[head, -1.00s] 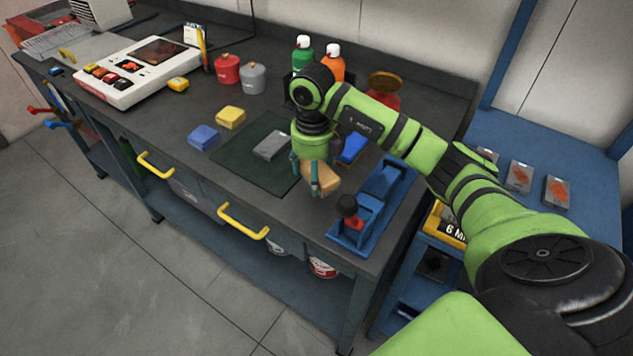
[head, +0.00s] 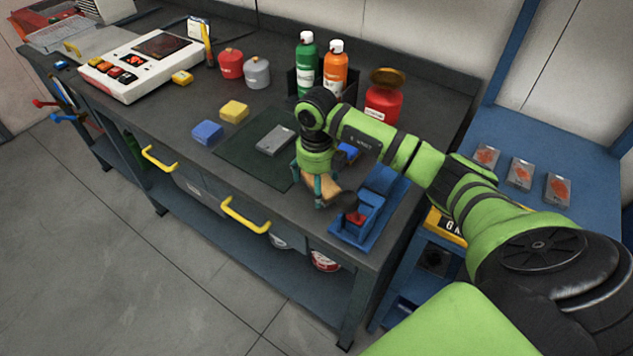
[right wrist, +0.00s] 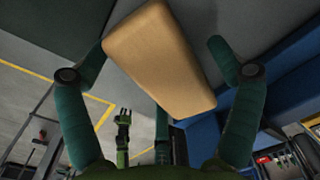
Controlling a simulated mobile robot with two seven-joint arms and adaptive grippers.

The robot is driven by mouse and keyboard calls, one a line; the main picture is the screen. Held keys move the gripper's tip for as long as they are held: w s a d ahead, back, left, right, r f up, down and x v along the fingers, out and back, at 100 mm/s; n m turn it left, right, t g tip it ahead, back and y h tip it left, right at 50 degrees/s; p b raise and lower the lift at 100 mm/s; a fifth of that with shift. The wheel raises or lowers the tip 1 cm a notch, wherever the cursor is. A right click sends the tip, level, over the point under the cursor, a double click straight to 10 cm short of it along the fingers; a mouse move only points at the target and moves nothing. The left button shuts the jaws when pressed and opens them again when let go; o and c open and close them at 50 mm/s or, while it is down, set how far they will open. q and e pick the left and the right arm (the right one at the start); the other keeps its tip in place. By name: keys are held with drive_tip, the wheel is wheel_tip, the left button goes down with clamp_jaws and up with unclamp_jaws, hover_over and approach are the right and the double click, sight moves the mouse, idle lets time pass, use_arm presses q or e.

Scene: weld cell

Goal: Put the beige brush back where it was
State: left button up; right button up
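The beige brush (head: 321,189), a tan block with rounded edges, is tilted among the fingers of my right gripper (head: 310,188), low over the bench's front right part. In the right wrist view the brush (right wrist: 160,60) fills the upper middle, and my right gripper (right wrist: 160,65) has fingers around it. The left finger meets its edge; a slit shows beside the right finger. The brush's underside is hidden. A small green and black gripper-like part (right wrist: 122,130), apparently my left gripper, is far off there; its finger state is unclear.
A blue fixture (head: 385,180) with a red part stands right of my right gripper. Left lie a dark mat (head: 240,150) with a grey block (head: 275,139), a yellow block (head: 234,111) and a blue block (head: 207,132). Bottles (head: 335,70) and a red jar (head: 382,106) stand behind.

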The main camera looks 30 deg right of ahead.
drive_tip(key=shift+r, duration=0.1)
drive_tip(key=shift+r, duration=0.6)
wheel_tip(320, 180, up, 11)
drive_tip(key=b, duration=0.2)
drive_tip(key=shift+b, duration=0.3)
